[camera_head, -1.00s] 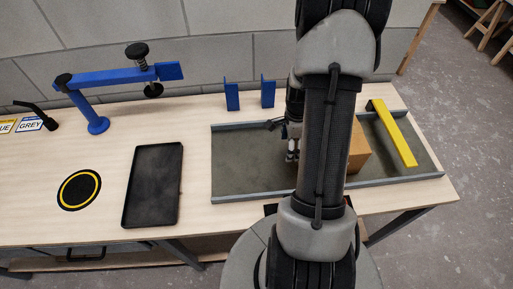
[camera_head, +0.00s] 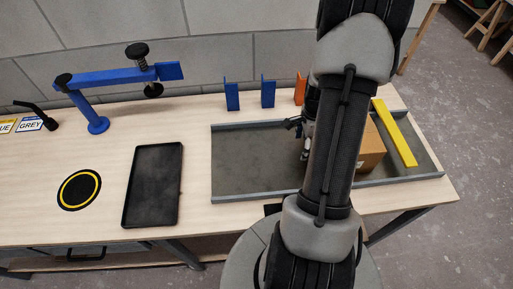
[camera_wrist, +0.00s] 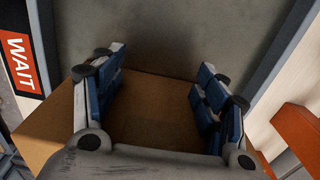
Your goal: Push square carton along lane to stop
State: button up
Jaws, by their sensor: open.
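The brown square carton (camera_head: 371,152) stands in the grey-floored lane (camera_head: 245,165), partly hidden behind my arm in the head view. The yellow stop bar (camera_head: 396,134) crosses the lane to its right. The carton is close to the bar; I cannot tell whether they touch. My gripper (camera_head: 306,150) is at the carton's left side, low in the lane and partly hidden by my arm. In the wrist view my gripper (camera_wrist: 160,90) has its blue-padded fingers apart, with the carton (camera_wrist: 45,125) below and around them. Contact between fingers and carton is unclear.
Low grey rails (camera_head: 260,196) edge the lane. Two blue brackets (camera_head: 268,93) and an orange one (camera_head: 300,88) stand behind it. A black tray (camera_head: 153,185) and a blue clamp arm (camera_head: 115,78) are left. A WAIT label (camera_wrist: 20,62) shows in the wrist view.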

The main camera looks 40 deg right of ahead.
jog(key=shift+s+d, duration=0.85)
jog(key=shift+d, duration=0.45)
jog(key=shift+s+d, duration=0.9)
jog(key=shift+d, duration=0.4)
jog(key=shift+s+d, duration=0.85)
jog(key=shift+d, duration=0.45)
jog(key=shift+w+a, duration=0.1)
jog(key=shift+a, duration=0.05)
jog(key=shift+w+a, duration=0.45)
jog(key=shift+a, duration=0.25)
notch_tip(320, 180, up, 14)
jog(key=p, duration=1)
jog(key=shift+r, duration=0.1)
